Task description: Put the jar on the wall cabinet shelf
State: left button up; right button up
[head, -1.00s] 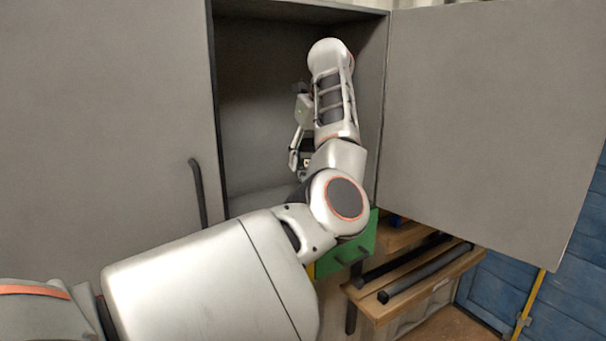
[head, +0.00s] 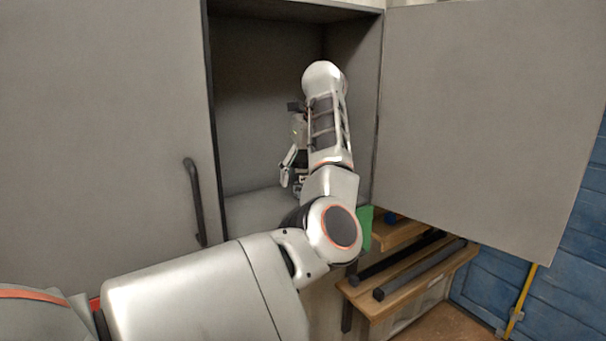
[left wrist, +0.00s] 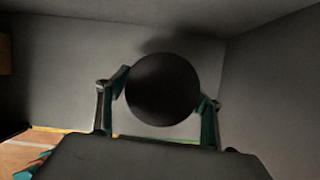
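In the left wrist view my left gripper (left wrist: 162,98) has its two fingers on opposite sides of a dark round shape, the jar (left wrist: 162,85) seen end-on, and is shut on it. In the head view the left gripper (head: 290,168) points down inside the open wall cabinet, below my bent wrist. The jar cannot be made out there. The cabinet shelf (head: 252,211) is a bare grey surface beneath the gripper; a shadow falls beside the jar in the wrist view. Whether the jar touches the shelf cannot be told. My right gripper is out of view.
The right cabinet door (head: 485,120) stands open; the left door (head: 105,120), with a dark handle (head: 195,200), is closed. The cabinet's right side wall (head: 355,110) is close to my wrist. Below are a green panel (head: 365,228) and a wooden rack with dark bars (head: 415,268).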

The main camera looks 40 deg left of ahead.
aim_at(306, 160)
pick_arm(q)
jog(key=shift+r, duration=0.15)
jog(key=shift+r, duration=0.3)
jog(key=v, duration=0.7)
jog(key=shift+s, duration=0.1)
jog(key=shift+d+f, duration=0.1)
dwell(0.3)
